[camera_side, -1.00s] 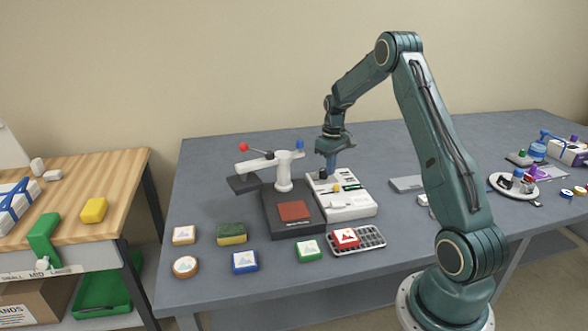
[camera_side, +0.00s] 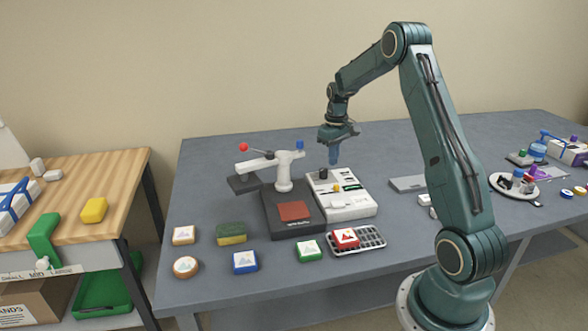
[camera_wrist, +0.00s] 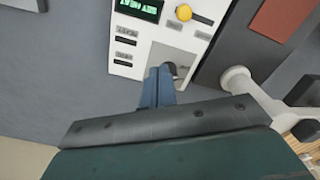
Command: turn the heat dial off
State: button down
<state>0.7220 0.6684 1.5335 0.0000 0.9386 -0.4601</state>
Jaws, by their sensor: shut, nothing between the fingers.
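The white control box (camera_side: 352,207) stands on the grey table beside the dark heat press. Its black dial (camera_side: 322,174) sits at the back left corner of the box. In the wrist view the dial (camera_wrist: 172,69) shows on a grey plate, partly hidden behind my fingertips. A yellow knob (camera_wrist: 184,12) and a green-lit display (camera_wrist: 139,8) are on the same panel. My gripper (camera_side: 334,163) is shut and empty, above the back of the box and slightly right of the dial. It also shows in the wrist view (camera_wrist: 160,70).
The press with its white arm (camera_side: 283,175) and red-brown pad (camera_side: 295,211) stands left of the box. A tray (camera_side: 357,238) lies in front. A flat grey object (camera_side: 407,184) lies to the right. Several coloured blocks lie at the front left.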

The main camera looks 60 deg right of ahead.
jog(key=shift+r, duration=1.2)
jog(key=s+a+r+n+t+h, duration=0.1)
jog(key=s+a+r, duration=0.1)
jog(key=a+r, duration=0.7)
jog(key=s+a+r+t, duration=0.1)
jog(key=s+a+r, duration=0.35)
jog(key=a, duration=0.75)
jog(key=s+a+r+n+t+y, duration=0.1)
jog(key=s+a+n+t, duration=0.1)
jog(key=s+a, duration=1.1)
jog(key=shift+s+a+r+t, duration=0.2)
jog(key=shift+s+r+t, duration=0.15)
jog(key=shift+s+t, duration=0.5)
